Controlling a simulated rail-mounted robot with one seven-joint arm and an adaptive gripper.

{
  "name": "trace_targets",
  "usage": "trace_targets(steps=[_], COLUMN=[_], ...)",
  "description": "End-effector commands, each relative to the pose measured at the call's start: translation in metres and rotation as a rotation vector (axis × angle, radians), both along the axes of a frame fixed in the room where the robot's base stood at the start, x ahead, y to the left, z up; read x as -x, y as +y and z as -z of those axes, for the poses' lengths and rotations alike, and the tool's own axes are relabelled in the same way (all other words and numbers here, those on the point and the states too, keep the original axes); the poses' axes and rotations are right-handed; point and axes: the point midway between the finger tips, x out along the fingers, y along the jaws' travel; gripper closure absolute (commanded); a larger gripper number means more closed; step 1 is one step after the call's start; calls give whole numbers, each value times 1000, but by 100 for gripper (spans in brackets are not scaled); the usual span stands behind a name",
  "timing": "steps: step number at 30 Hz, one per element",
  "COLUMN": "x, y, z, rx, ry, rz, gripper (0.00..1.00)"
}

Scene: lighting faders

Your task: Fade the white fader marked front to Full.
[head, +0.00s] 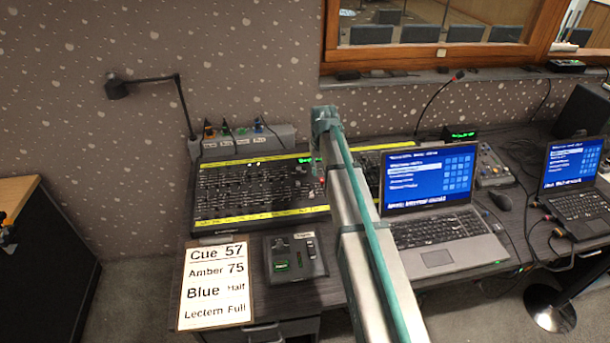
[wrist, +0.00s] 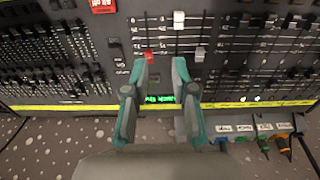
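The fader desk (head: 245,192) lies on the table, partly hidden behind my arm in the head view. In the wrist view, two white fader caps show on it: one (wrist: 179,19) further up its slot and one (wrist: 199,54) lower and to the right. A red fader cap (wrist: 149,55) is left of them. The labels are too small to read, so I cannot tell which white one is marked front. My gripper (wrist: 160,68) is open and empty over the desk's edge, its left fingertip close to the red cap, its right fingertip left of the lower white cap.
A red button (wrist: 103,5) and black faders surround these caps. A box with coloured plugs (wrist: 262,128) stands behind the desk. A laptop (head: 428,180) is to the right, a small control box (head: 295,257) and a cue sheet (head: 215,285) in front.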

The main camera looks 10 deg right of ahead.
Motion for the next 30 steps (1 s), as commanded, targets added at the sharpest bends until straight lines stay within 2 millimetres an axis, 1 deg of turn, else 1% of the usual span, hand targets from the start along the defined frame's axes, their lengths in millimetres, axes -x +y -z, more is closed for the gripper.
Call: trace_targets(steps=[1,2,6,14,30], x=[7,9,16,14,9], y=[10,14,22,22,22], z=[3,5,9,22,76], rx=[-4,-6,-11,-11,-11], ry=[21,31,55,56,55], rz=[0,0,5,6,5], gripper=[74,74,74,74,74])
